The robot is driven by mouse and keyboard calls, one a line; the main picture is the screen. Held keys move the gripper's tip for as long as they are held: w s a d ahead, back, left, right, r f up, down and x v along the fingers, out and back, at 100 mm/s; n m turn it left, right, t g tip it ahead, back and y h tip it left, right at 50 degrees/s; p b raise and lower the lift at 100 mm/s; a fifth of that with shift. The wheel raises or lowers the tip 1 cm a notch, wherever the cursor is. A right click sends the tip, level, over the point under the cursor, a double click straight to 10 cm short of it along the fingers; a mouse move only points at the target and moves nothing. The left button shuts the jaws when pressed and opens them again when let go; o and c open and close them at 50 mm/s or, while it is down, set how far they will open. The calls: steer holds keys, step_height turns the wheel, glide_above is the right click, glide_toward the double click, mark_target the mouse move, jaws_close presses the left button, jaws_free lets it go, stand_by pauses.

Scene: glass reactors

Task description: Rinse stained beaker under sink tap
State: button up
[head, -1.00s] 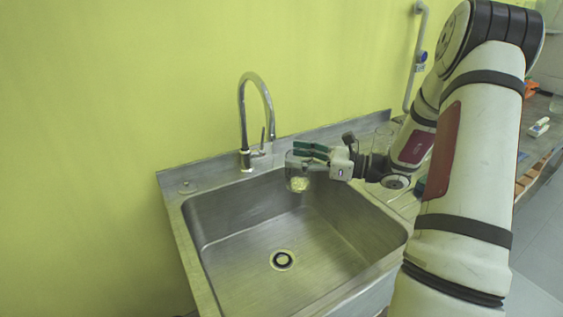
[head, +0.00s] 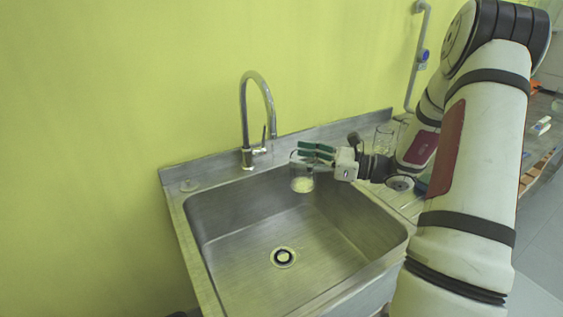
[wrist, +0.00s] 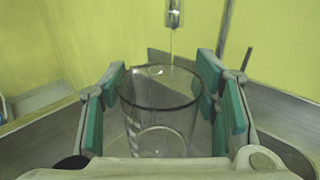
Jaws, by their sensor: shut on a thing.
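The clear glass beaker (head: 302,183) is held upright over the back of the sink basin, with pale yellowish matter at its bottom. My gripper (head: 312,152) is shut on it near the rim. In the wrist view the beaker (wrist: 158,110) sits between the green finger pads. The chrome sink tap (head: 245,115) arches to the left of the beaker. In the wrist view the tap spout (wrist: 174,14) is beyond the beaker's far rim, with a thin pale streak below it. I cannot tell for certain whether this is running water.
The steel sink (head: 240,240) has an empty floor with a round drain (head: 284,257). Another clear glass vessel (head: 384,137) stands on the ledge at right, behind my wrist. The yellow wall is close behind the tap.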

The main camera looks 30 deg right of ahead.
steer(key=shift+r, duration=0.1)
stand_by(0.5)
steer(key=s+d+r+p, duration=0.1)
steer(key=s+r+p, duration=0.2)
steer(key=s+p, duration=0.1)
steer(key=shift+s+r, duration=0.4)
steer(key=shift+s, duration=0.05)
steer(key=shift+d, duration=0.1)
stand_by(0.6)
steer(key=w+a+f+m+t+h, duration=0.1)
steer(key=w+a+f, duration=0.3)
steer(key=a, duration=0.5)
steer(key=w+a+f+m+t+h, duration=0.1)
steer(key=w+a+f, duration=0.3)
steer(key=a+f, duration=0.4)
steer(key=a+h, duration=0.1)
steer(key=a, duration=0.1)
steer(key=shift+w+a+m, duration=0.25)
steer(key=shift+a+m, duration=0.05)
